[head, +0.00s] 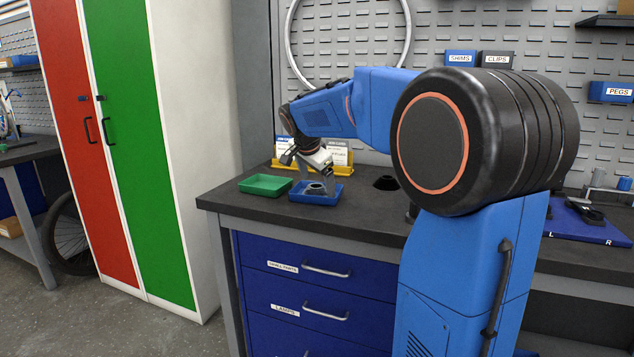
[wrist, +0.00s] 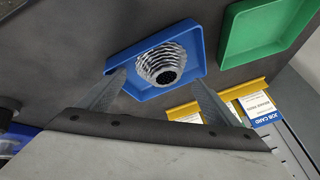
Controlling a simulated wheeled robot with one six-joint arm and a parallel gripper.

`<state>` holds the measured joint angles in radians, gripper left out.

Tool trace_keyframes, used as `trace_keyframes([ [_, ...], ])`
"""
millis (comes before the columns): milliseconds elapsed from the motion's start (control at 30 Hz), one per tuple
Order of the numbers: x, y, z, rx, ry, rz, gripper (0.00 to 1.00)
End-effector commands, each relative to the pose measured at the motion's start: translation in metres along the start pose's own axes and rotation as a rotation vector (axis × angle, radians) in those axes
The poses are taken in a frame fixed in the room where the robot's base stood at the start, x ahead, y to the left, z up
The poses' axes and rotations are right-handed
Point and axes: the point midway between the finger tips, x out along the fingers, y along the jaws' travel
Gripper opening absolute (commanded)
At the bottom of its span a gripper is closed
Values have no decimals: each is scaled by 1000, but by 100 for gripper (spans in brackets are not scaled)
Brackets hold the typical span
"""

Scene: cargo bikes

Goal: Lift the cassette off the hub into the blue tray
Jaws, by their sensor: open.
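The cassette (wrist: 165,64), a silver stack of toothed rings, sits inside the blue tray (wrist: 115,62) in the wrist view. In the head view the cassette (head: 315,188) shows small and dark in the blue tray (head: 322,199) on the bench. My gripper (wrist: 160,80) is open, with one finger on each side of the cassette in the wrist picture. A gap shows between the fingers and the cassette. In the head view my gripper (head: 305,165) is just above the tray. I cannot make out the hub clearly.
A green tray (head: 265,185) stands left of the blue one. A yellow holder (head: 345,170) with job cards is close behind. A black round piece (head: 386,183) sits to the right on the dark bench top (head: 350,215). A tall red and green cabinet (head: 130,130) stands left.

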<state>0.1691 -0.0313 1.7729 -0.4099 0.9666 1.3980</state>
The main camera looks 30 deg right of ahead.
Motion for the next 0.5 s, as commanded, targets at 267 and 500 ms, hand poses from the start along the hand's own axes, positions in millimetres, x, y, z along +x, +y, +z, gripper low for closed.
trace_keyframes([
  [267, -14, 0, 0, 0, 0, -1, 85],
  [500, -58, -1, 0, 0, 0, -4, 85],
])
